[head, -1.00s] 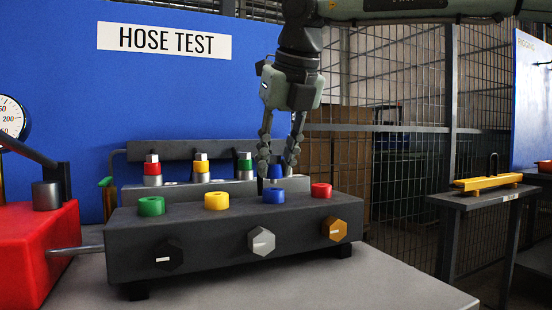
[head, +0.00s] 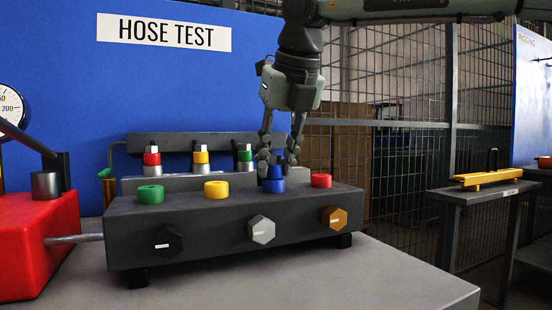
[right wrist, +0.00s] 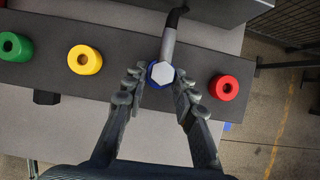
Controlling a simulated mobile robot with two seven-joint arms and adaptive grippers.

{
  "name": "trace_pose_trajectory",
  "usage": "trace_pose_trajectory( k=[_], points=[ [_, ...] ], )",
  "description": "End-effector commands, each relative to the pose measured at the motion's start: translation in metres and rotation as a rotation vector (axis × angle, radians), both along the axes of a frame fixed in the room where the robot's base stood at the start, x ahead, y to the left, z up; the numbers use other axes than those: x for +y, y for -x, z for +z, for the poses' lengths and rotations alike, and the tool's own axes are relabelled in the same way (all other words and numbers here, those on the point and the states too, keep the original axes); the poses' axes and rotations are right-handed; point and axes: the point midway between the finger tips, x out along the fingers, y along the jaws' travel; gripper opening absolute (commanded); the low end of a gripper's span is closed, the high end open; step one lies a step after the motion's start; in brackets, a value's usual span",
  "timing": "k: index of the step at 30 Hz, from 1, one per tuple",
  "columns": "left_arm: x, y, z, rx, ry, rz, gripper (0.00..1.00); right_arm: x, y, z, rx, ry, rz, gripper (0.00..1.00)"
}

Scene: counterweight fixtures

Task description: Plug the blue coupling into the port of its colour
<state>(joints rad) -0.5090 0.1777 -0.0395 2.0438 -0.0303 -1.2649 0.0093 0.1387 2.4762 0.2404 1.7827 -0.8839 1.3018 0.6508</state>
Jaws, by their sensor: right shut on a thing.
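My right gripper (head: 280,175) is over the front block, its fingers closed around the blue coupling (head: 276,172). The coupling is upright and lines up with the blue port (head: 273,187), a ring on top of the block. Its lower end meets the ring in the head view; I cannot tell how far it is inside. In the right wrist view the right gripper (right wrist: 160,97) straddles the coupling's pale hexagonal top (right wrist: 160,78), with blue around it and a grey hose fitting leading up. My left gripper is not in view.
The dark block (head: 190,225) also carries a green port (head: 150,194), a yellow port (head: 216,190) and, close beside the gripper, a red port (head: 321,181). Red, yellow and green couplings stand in a rack (head: 200,140) behind. A red box (head: 40,245) stands at left.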

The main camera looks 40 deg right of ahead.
Motion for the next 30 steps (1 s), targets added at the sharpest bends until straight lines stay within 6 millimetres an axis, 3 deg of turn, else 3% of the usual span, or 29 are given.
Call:
trace_pose_trajectory(
  k=[29, 30],
  points=[
    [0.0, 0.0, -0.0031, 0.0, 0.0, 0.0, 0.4, 0.0005, 0.0003, -0.0061, 0.004, -0.001, 0.0, 0.0],
    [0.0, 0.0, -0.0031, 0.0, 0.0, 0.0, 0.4, 0.0004, 0.0004, -0.0063, 0.004, -0.001, 0.0, 0.32]
  ],
)
